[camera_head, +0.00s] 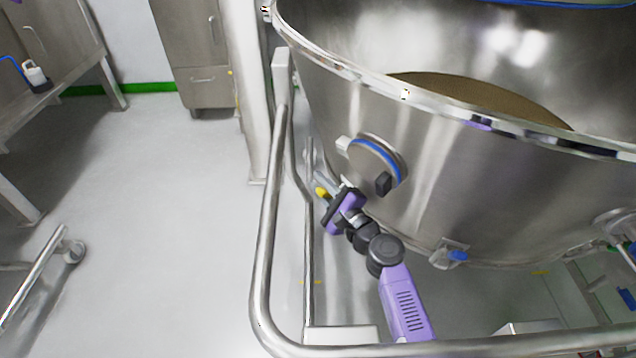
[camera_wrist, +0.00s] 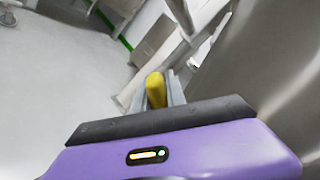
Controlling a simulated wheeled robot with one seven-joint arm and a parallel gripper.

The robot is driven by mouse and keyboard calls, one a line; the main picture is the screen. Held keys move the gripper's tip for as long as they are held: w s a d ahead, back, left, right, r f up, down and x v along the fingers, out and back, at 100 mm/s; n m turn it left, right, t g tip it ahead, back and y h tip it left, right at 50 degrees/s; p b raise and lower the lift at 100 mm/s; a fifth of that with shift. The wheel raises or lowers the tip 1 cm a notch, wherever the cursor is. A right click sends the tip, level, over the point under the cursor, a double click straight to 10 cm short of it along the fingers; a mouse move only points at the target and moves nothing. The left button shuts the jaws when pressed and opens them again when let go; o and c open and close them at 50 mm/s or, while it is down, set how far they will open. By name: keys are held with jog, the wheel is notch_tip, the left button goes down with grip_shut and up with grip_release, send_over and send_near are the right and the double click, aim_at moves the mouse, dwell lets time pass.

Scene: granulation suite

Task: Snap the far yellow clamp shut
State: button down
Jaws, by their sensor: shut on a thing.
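The far yellow clamp (camera_head: 321,193) shows as a small yellow handle low on the left side of the big steel bowl, near the round port. In the wrist view the yellow handle (camera_wrist: 156,90) stands between the grey fingers. My gripper (camera_head: 328,189) reaches up to it from my purple arm and is shut on the yellow handle. In the wrist view my gripper (camera_wrist: 160,84) has a finger on each side of the handle. The rest of the clamp is hidden behind my gripper's purple body.
The steel bowl (camera_head: 420,150) with brown material inside fills the right. A round port (camera_head: 376,160) with a blue seal and a black knob sits just above my gripper. A bent steel rail (camera_head: 268,220) runs left of my arm. A blue-handled latch (camera_head: 457,255) is lower right.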

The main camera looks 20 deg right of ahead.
jog(key=shift+d+m, duration=0.2)
jog(key=shift+m, duration=0.2)
jog(key=c, duration=1.4)
grip_release()
jog(key=shift+r, duration=0.1)
jog(key=shift+o, duration=0.2)
jog(key=p+v, duration=0.1)
jog(key=v, duration=0.6)
jog(key=shift+s, duration=0.4)
